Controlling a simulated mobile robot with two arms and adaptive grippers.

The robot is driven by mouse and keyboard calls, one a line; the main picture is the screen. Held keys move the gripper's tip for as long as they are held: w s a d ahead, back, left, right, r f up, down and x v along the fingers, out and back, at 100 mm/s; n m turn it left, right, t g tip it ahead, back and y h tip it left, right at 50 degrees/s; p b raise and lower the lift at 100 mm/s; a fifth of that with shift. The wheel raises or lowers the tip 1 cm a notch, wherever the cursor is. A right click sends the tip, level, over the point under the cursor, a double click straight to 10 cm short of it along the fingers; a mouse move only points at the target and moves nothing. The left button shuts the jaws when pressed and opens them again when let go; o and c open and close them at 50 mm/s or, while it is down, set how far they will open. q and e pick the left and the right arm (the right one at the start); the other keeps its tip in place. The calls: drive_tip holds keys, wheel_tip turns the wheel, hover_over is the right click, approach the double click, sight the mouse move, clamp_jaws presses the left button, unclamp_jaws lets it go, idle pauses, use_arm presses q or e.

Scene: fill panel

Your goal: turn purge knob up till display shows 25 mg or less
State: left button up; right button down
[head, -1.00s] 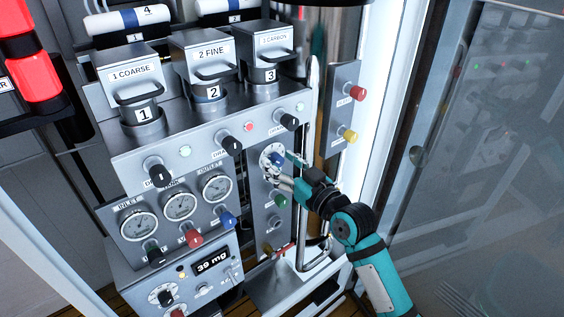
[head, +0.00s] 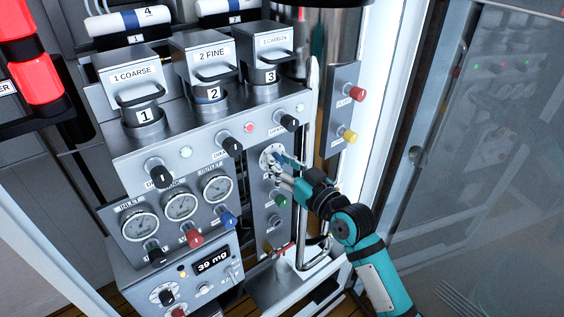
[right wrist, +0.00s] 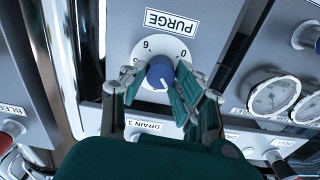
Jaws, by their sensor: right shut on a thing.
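The purge knob (right wrist: 160,73) is blue and sits on a round white dial under a PURGE label (right wrist: 171,21) in the right wrist view. In the head view the dial (head: 270,155) is partly covered by my gripper. My right gripper (right wrist: 158,88) has its fingers on both sides of the blue knob and is shut on it; in the head view it comes to the dial from the right (head: 281,168). The display (head: 212,261) reads 39 mg, on the lower panel. My left gripper is not in view.
A vertical metal rail (head: 306,170) stands close beside my right gripper. A green knob (head: 281,200) is just below the dial. Gauges and a blue knob (head: 228,219) lie to the left. A glass door (head: 490,170) stands open space away at the right.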

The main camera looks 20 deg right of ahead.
drive_tip(key=shift+r+m+p, duration=0.15)
drive_tip(key=shift+m+p, duration=0.75)
drive_tip(key=shift+m, duration=0.2)
drive_tip(key=shift+d+m+p, duration=0.1)
drive_tip(key=shift+m+p, duration=0.75)
drive_tip(key=shift+m, duration=0.35)
drive_tip(key=shift+m+p, duration=0.85)
drive_tip(key=shift+m, duration=0.75)
drive_tip(key=shift+f, duration=0.2)
drive_tip(key=c, duration=1)
unclamp_jaws()
drive_tip(key=v, duration=1.2)
